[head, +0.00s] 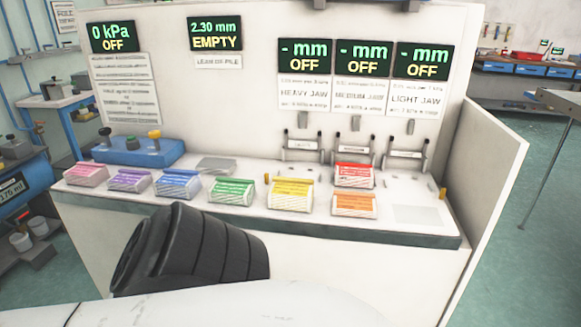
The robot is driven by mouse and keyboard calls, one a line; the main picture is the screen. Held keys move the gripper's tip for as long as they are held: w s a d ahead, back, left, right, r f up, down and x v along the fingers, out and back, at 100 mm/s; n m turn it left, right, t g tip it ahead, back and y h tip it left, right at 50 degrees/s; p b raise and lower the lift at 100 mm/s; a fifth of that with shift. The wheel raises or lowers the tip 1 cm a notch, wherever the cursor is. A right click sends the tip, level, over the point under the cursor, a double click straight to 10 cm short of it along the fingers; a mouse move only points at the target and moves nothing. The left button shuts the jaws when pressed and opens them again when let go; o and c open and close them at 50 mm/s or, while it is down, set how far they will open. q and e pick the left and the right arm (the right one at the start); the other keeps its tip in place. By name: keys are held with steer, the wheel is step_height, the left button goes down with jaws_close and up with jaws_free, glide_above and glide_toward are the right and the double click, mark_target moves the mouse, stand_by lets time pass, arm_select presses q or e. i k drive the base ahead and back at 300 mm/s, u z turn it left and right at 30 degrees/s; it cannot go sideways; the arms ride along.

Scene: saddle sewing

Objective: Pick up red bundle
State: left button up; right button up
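The red bundle (354,175) is a small block with a red top band and pale printed lines on its front. It sits on the bench top (270,211), just below the jaw marked medium (356,150) and directly behind the orange bundle (353,205). I cannot tell whether it touches the jaw. Neither of my grippers shows in the head view. A black ribbed part and a white link, which look like parts of my arm, cover the bottom of the view, well in front of the bundle.
Pink (87,174), purple (129,179), blue (178,185), green (232,190) and yellow (291,194) bundles line the bench front. A blue fixture (139,153) stands at the left. A white side panel (490,180) rises at the right. A pale square (417,215) is bare.

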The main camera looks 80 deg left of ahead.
mark_target(347, 176)
steer(key=u, duration=2.35)
